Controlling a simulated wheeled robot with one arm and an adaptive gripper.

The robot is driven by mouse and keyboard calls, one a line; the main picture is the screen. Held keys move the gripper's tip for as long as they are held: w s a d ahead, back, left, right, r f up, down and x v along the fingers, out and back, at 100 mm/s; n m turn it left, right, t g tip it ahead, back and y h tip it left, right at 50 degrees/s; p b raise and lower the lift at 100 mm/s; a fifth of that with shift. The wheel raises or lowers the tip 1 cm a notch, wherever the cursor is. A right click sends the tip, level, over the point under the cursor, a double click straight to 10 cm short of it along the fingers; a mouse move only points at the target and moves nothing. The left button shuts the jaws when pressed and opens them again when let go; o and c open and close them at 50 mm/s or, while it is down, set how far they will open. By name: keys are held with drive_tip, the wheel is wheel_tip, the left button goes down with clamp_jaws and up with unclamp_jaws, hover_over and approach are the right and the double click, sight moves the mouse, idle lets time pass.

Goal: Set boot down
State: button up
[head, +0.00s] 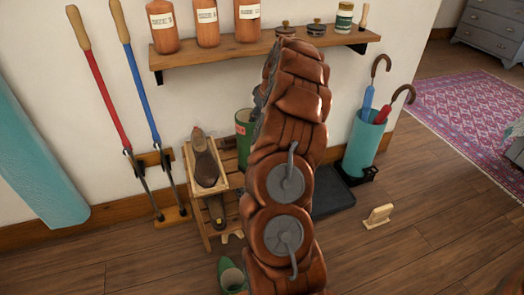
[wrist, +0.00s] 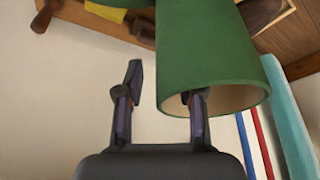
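A green boot (wrist: 210,50) shows its pale round opening in the wrist view. My gripper (wrist: 165,85) is open, its fingers spread. The right finger reaches into the boot's opening, its tip hidden; the left finger stands outside the shaft with a gap to it. In the head view my brown arm hides the gripper. A green upright shape (head: 243,135), which may be this boot, shows left of the arm by the bench; its base is hidden. Another green boot (head: 231,276) is at the bottom edge. A dark, low tray (head: 332,195) lies on the floor, partly hidden.
A wooden bench (head: 230,165) carries a brown shoe (head: 205,170). A wall shelf (head: 200,62) with bottles and jars hangs above. Long-handled tools (head: 100,80) stand left; a teal umbrella stand (head: 364,145) stands right. A small wooden piece (head: 378,215) lies on otherwise clear floor.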

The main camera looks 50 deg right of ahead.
drive_tip(key=shift+w+f, duration=0.15)
drive_tip(key=shift+f, duration=0.15)
clamp_jaws()
idle(0.6)
